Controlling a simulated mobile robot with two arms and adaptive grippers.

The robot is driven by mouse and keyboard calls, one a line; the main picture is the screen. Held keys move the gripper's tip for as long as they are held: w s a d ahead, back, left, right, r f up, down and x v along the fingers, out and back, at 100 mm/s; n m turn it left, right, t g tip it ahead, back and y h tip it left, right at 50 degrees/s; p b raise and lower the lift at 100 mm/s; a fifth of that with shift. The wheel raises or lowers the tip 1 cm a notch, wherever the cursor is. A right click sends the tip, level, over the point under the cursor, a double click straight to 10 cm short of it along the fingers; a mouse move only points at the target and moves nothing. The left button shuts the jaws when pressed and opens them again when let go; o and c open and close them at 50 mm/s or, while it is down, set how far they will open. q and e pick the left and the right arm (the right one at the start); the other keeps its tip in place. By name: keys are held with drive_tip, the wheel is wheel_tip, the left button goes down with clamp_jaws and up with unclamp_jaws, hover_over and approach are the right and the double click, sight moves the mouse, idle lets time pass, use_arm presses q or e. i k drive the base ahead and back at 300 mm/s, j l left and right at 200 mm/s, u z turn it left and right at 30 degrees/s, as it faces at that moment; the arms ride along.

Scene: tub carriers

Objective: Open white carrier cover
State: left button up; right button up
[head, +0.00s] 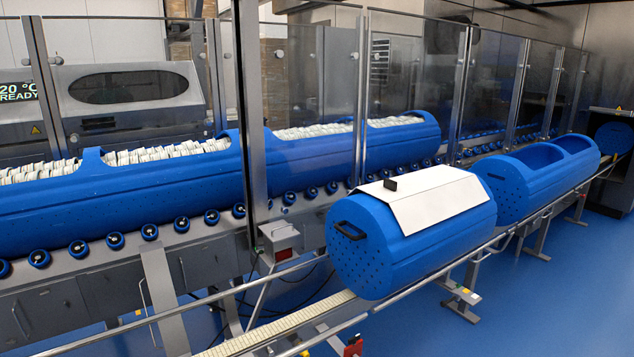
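A blue cylindrical carrier (372,258) lies on a rail line at the centre right. Its white cover (440,203) lies closed over the top, with a small black handle (391,184) near its left edge. A black handle (350,231) sits on the carrier's perforated end face. The inside of this carrier is hidden under the cover. Neither of my grippers shows in the head view.
Another blue carrier (512,196) with open top cutouts stands behind on the same rails. Long blue carriers (170,195) filled with white items lie on a roller conveyor at left, behind glass panels (410,100) and metal posts. Blue floor (560,300) is clear at right.

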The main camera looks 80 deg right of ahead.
sight(448, 192)
drive_tip(key=z, duration=3.2)
drive_tip(key=i+l, duration=0.25)
drive_tip(key=l, duration=0.15)
drive_tip(key=i+l+u, duration=0.15)
drive_tip(key=l, duration=0.25)
drive_tip(key=i, duration=0.1)
